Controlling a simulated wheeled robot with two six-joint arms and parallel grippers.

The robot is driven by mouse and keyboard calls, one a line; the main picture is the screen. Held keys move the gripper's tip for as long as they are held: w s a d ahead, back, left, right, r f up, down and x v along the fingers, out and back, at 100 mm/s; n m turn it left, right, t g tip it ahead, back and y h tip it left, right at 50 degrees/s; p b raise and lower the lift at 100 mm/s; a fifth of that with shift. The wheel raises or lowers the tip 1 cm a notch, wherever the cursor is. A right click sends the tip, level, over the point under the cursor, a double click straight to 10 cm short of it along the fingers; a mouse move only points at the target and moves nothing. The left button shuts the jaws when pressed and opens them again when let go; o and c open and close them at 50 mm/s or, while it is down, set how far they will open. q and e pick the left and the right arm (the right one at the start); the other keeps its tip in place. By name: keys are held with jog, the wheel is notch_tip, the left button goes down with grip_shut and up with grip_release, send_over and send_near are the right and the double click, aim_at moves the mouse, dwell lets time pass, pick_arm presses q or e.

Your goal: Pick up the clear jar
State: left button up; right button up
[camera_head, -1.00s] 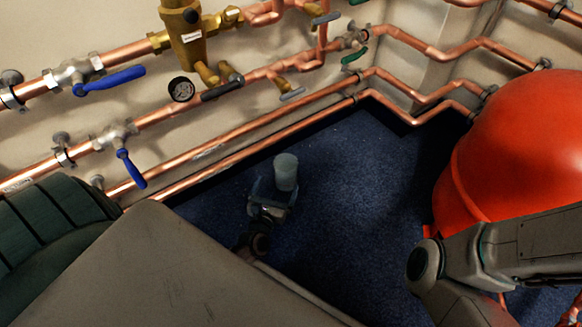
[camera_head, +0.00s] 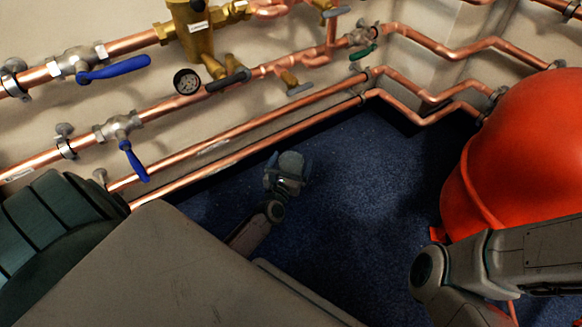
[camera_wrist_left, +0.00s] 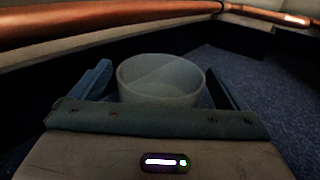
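The clear jar (camera_head: 291,162) stands on the blue carpet near the wall pipes, a small pale translucent cylinder. In the left wrist view the jar (camera_wrist_left: 160,78) shows its round open rim, between the two blue fingers. My left gripper (camera_head: 288,168) is at the jar, with a finger on each side of it. The left gripper's fingers (camera_wrist_left: 160,85) are spread, and a dark gap shows between the left finger and the jar. The jar's lower part is hidden by my gripper. My right gripper is out of view; only part of an arm shows at lower right.
Copper pipes (camera_head: 245,135) with blue-handled valves (camera_head: 133,160) run along the wall behind the jar. A large red rounded object (camera_head: 525,150) stands at the right. The blue carpet (camera_head: 365,190) is clear between the jar and the red object.

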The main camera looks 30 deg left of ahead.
pick_arm(q)
jog(key=c, duration=1.8)
